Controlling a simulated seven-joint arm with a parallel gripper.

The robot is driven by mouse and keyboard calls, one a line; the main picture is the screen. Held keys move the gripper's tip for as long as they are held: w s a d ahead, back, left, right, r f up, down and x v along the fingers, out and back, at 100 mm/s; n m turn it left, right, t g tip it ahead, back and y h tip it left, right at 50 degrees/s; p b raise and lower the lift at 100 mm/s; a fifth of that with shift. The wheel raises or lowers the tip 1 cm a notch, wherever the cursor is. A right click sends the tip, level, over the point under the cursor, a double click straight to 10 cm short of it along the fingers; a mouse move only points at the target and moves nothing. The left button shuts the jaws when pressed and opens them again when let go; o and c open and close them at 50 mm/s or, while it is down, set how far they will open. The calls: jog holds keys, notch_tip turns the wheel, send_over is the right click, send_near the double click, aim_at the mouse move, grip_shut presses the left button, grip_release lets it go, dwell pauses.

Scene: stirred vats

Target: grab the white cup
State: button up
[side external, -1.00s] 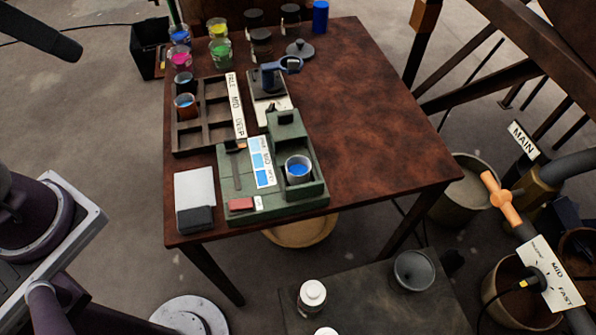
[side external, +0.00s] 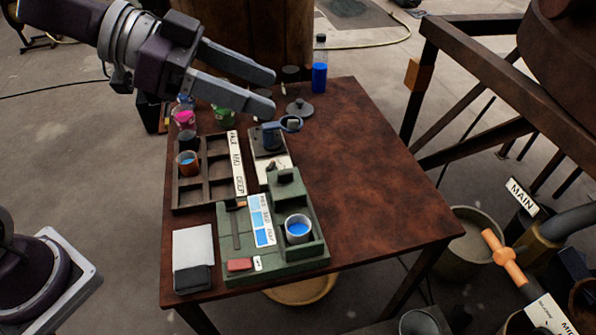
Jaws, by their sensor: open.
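A white cup (side external: 298,238) with blue liquid in it stands upright in the right-hand bay of a green block-like device (side external: 275,258) near the table's front. My gripper (side external: 272,92) is open and empty. Its two fingers point to the right over the far left part of the table. In the picture it is well above the cup, apart from it, and hides part of the jars behind.
A brown wooden table (side external: 370,190) has a clear right half. A divided tray (side external: 206,172) holding a small cup of blue liquid (side external: 187,164) stands left. A stand with a blue clamp (side external: 271,137), coloured jars and a blue cylinder (side external: 319,78) stand farther back.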

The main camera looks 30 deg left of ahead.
send_near(308, 228)
jog(key=shift+d+r, duration=0.55)
jog(key=shift+r, duration=0.05)
jog(key=x, duration=0.4)
jog(key=f+x, duration=0.1)
jog(key=x, duration=0.2)
jog(key=shift+a, duration=0.2)
grip_shut()
